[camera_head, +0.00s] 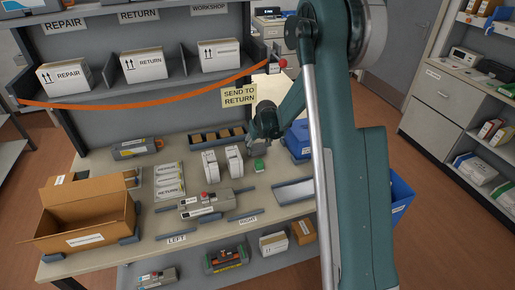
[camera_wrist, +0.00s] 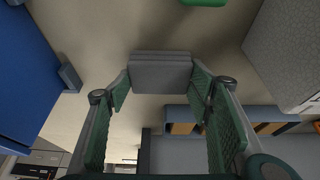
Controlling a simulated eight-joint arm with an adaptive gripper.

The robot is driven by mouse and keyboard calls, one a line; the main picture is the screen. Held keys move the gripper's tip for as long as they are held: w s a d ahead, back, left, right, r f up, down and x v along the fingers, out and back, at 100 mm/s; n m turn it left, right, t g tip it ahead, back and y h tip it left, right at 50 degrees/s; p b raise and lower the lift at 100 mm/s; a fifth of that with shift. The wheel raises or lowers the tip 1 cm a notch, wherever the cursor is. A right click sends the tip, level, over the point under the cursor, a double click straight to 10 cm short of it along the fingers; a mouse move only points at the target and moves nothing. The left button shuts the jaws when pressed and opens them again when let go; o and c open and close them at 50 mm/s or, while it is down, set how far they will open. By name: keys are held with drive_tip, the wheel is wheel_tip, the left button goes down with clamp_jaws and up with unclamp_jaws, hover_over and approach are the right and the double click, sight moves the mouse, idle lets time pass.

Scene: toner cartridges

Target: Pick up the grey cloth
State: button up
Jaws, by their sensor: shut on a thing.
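The grey cloth (camera_wrist: 160,75) is a folded, layered block between my fingertips in the wrist view. My gripper (camera_wrist: 160,92), with green ribbed finger pads, is shut on it from both sides. In the head view my gripper (camera_head: 258,143) is low over the back of the workbench, right of the white upright cartons. I cannot make out the cloth in that view, where my gripper and arm cover that spot. I cannot tell whether the cloth is clear of the bench.
A small green item (camera_head: 258,166) lies just in front of my gripper. White cartons (camera_head: 234,163) stand close on the left, and a blue bin (camera_head: 298,139) close on the right. A divided rack (camera_head: 217,137) is behind. An open cardboard box (camera_head: 85,215) is at the far left.

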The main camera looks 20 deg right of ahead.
sight(258, 147)
wheel_tip(258, 147, up, 10)
drive_tip(key=p, duration=0.1)
drive_tip(key=shift+f, duration=0.2)
drive_tip(key=shift+c, duration=0.4)
idle(0.5)
drive_tip(key=s+d+r+p, duration=0.2)
drive_tip(key=d+r+p, duration=0.3)
drive_tip(key=d, duration=0.4)
drive_tip(key=s+d+r+p, duration=0.3)
drive_tip(key=d+r, duration=0.3)
drive_tip(key=d, duration=0.4)
drive_tip(key=shift+d+r+p, duration=0.15)
drive_tip(key=shift+r+p, duration=0.15)
drive_tip(key=shift+p, duration=0.55)
drive_tip(key=shift+f, duration=0.1)
